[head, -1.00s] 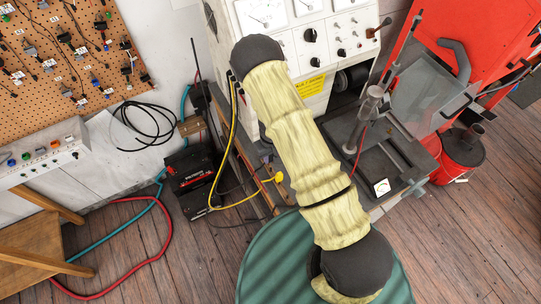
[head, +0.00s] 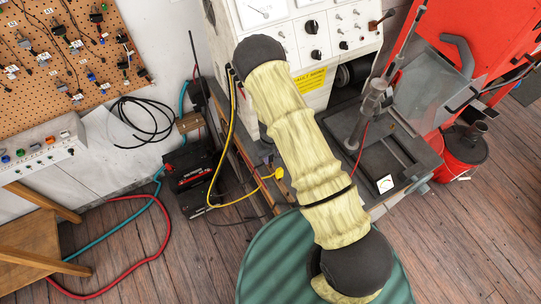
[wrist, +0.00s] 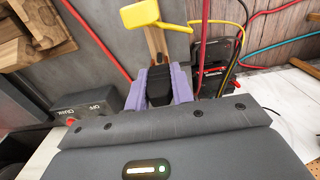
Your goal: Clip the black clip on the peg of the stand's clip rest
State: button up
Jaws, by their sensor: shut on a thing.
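My gripper (wrist: 159,86) shows in the wrist view with two purple fingers, shut on a black piece that looks like the black clip (wrist: 160,90). The clip sits between the fingers; its far end is hard to make out. Just beyond it a tan upright piece (wrist: 156,42) rises, which may be part of the clip rest; I cannot tell whether the clip touches it. No peg is clearly visible. In the head view my arm hides most of the gripper and what it holds.
A yellow clip (wrist: 140,14) with a yellow cable is close beyond my gripper; it also shows in the head view (head: 280,173). A black and red box (head: 188,168) stands beside the cables. A grey switch box (wrist: 88,106) is left of the fingers. A green ribbed drum top (head: 262,262) lies below my arm.

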jog(key=shift+f, duration=0.55)
jog(key=shift+w, duration=0.1)
jog(key=o, duration=0.8)
jog(key=shift+d, duration=0.15)
notch_tip(320, 180, up, 7)
jog(key=p, duration=0.7)
jog(key=shift+s+r+p, duration=0.2)
jog(key=shift+r+p, duration=0.25)
jog(key=shift+r, duration=0.4)
jog(key=shift+f, duration=0.1)
